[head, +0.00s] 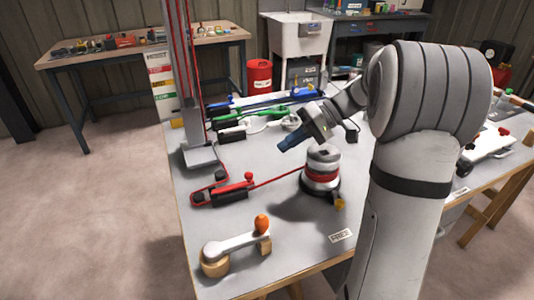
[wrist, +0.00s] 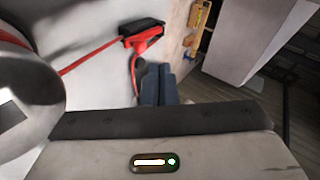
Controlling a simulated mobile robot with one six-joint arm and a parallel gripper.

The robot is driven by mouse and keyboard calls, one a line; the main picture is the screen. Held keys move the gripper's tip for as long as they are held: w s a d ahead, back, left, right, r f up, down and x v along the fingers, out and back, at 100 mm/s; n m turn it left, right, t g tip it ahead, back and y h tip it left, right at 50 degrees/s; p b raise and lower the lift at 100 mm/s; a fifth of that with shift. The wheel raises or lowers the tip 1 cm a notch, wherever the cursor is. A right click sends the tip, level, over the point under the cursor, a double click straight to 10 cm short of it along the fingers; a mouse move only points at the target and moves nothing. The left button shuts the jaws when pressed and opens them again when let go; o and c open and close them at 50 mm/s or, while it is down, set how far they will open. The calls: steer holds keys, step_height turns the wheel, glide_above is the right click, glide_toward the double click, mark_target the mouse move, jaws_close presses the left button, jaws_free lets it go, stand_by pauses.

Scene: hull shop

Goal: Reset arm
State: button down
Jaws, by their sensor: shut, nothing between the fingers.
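My gripper (head: 291,140) is held in the air above the grey workbench (head: 290,235), left of my arm's upper links in the head view. Its dark blue fingers are shut with nothing between them; they also show at the middle of the wrist view (wrist: 159,85). A winch drum (head: 321,172) with a red line wound on it stands on the bench below and to the right of the fingers. In the wrist view a large round metal body at the left edge is cut off and blurred.
A red line runs from the drum to a red and black clutch (head: 232,190). A crank handle (head: 240,245) with an orange knob lies near the front. A grey post (head: 201,155) rises at the left. Green and blue lines (head: 265,110) lie behind.

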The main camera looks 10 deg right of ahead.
steer(key=s+a+r+m+t+h+p, duration=0.1)
steer(key=s+h+p, duration=0.4)
steer(key=s, duration=0.5)
steer(key=s+r+m+t+h+p, duration=0.2)
steer(key=s+r+h+p, duration=0.2)
steer(key=s, duration=0.6)
steer(key=shift+s+a+m+h+p, duration=0.35)
steer(key=shift+a+m+h+p, duration=0.05)
steer(key=shift+h+p, duration=0.7)
steer(key=c, duration=2.2)
jaws_free()
